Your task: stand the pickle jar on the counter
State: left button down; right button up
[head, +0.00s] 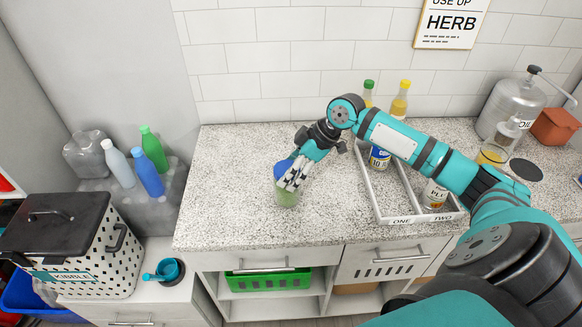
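A greenish, see-through jar (287,198) with a blue lid (282,171), which looks like the pickle jar, is at the left-middle of the speckled counter (230,215). My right gripper (292,181) reaches down to it from the upper right. Its fingers lie along the jar and appear shut on it, covering part of its side and lid. The jar looks close to upright. I cannot tell whether its base touches the counter. My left gripper is not in view.
A divided tray (402,219), marked ONE and TWO, holds cans right of the jar. Two bottles (400,100) stand behind my arm. A metal oil container (512,105) is at the right. The counter left of the jar is clear. A kibble bin (75,240) stands far left.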

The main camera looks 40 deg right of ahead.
jog(key=shift+o, duration=0.5)
jog(key=shift+s+d+r, duration=0.1)
jog(key=shift+d+r, duration=0.1)
jog(key=b+v, duration=0.2)
jog(key=v, duration=0.9)
jog(key=shift+r+b, duration=0.3)
